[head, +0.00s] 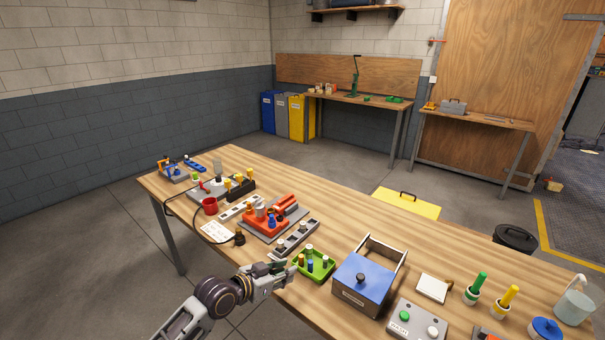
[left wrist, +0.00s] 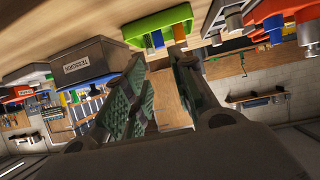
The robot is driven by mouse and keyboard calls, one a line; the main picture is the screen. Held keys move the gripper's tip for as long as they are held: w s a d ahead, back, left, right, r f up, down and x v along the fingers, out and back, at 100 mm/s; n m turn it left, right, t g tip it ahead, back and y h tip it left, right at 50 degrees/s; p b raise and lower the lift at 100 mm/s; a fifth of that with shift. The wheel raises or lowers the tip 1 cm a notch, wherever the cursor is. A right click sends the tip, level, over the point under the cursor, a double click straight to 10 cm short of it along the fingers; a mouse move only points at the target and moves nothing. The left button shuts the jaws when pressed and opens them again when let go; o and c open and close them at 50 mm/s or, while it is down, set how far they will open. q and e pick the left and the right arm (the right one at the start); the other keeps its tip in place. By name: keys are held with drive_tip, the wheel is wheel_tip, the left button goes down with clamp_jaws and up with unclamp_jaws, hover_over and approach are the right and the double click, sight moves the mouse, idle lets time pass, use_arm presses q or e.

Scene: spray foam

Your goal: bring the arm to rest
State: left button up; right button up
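My left gripper (head: 288,271) is at the front edge of the wooden table (head: 330,238), just left of the green tray (head: 314,265). In the left wrist view, which is upside down, the two green-padded fingers of my left gripper (left wrist: 160,72) stand apart with nothing between them. The green tray also shows there (left wrist: 158,24), beyond the fingertips. My right arm and gripper are not in view.
A blue-lidded box (head: 365,283) stands right of the green tray, with a grey button box (head: 416,322) in front. A grey strip (head: 294,240) and a red block holder (head: 266,222) lie behind the gripper. Open floor (head: 90,270) lies left of the table.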

use_arm(q)
drive_tip(key=s+a+f+n+g+y, duration=0.35)
drive_tip(key=s+a, duration=0.35)
drive_tip(key=s, duration=0.6)
drive_tip(key=s+a+f+n+g+y, duration=0.3)
drive_tip(key=s+a+f+y, duration=0.2)
drive_tip(key=s+a, duration=0.5)
drive_tip(key=s+d+f, duration=0.1)
drive_tip(key=s+f, duration=0.1)
drive_tip(key=f, duration=1.5)
drive_tip(key=s+d+f, duration=0.2)
drive_tip(key=s+f, duration=0.1)
drive_tip(key=f, duration=1.3)
drive_tip(key=s+a+f+g, duration=0.1)
drive_tip(key=s+a+f, duration=0.1)
drive_tip(key=s+f, duration=0.7)
drive_tip(key=s+a+f+g, duration=0.1)
drive_tip(key=s+a+f, duration=0.1)
drive_tip(key=s+f, duration=0.8)
drive_tip(key=s+m, duration=0.1)
drive_tip(key=s, duration=0.1)
drive_tip(key=shift+s+a+f, duration=0.25)
drive_tip(key=shift+s, duration=0.15)
